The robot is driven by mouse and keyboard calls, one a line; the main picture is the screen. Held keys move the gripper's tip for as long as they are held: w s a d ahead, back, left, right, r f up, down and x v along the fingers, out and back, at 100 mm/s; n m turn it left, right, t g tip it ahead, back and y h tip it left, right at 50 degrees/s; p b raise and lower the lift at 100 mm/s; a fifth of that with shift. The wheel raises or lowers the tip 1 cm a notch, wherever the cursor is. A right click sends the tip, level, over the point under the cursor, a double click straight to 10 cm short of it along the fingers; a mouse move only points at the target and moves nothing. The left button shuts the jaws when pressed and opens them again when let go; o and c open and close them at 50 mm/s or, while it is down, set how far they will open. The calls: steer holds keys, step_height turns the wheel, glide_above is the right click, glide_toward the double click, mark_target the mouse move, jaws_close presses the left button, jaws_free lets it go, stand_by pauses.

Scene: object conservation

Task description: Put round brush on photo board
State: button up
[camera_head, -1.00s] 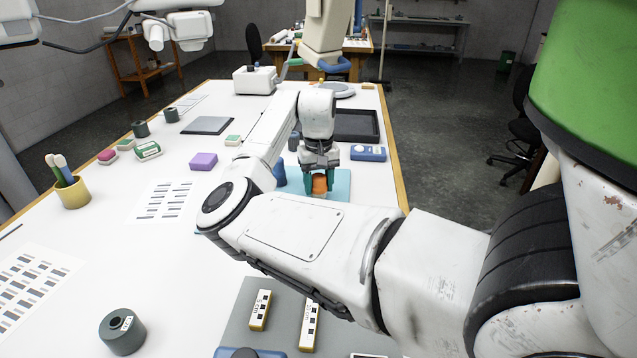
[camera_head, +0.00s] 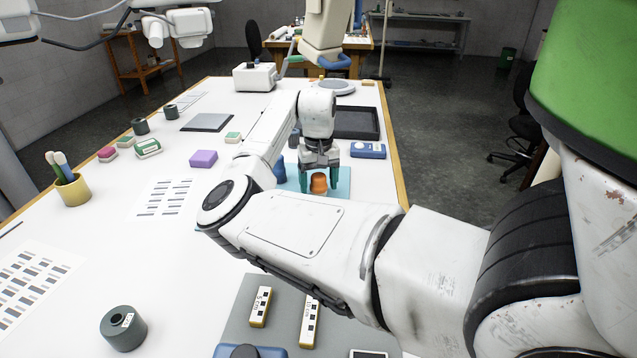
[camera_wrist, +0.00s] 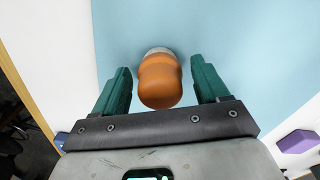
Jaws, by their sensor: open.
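The round brush (camera_head: 318,184) has an orange handle and stands on the light blue photo board (camera_head: 341,184). In the wrist view, the brush (camera_wrist: 160,82) shows its orange body with a ring of pale bristles at the far end, against the photo board (camera_wrist: 230,50). My gripper (camera_head: 320,187) is open, with one teal finger on each side of the brush. In the wrist view, gaps show between the brush and both fingers of my gripper (camera_wrist: 160,76). My arm hides part of the board.
A blue object (camera_head: 279,171) stands at the board's left edge. A dark tray (camera_head: 356,123) lies behind, with a blue device (camera_head: 367,150) in front of it. A purple block (camera_head: 203,159) is to the left. The white table has free room at left centre.

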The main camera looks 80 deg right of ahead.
mark_target(319, 175)
step_height(319, 175, up, 12)
steer(key=shift+r+b, duration=0.1)
steer(key=shift+b, duration=0.45)
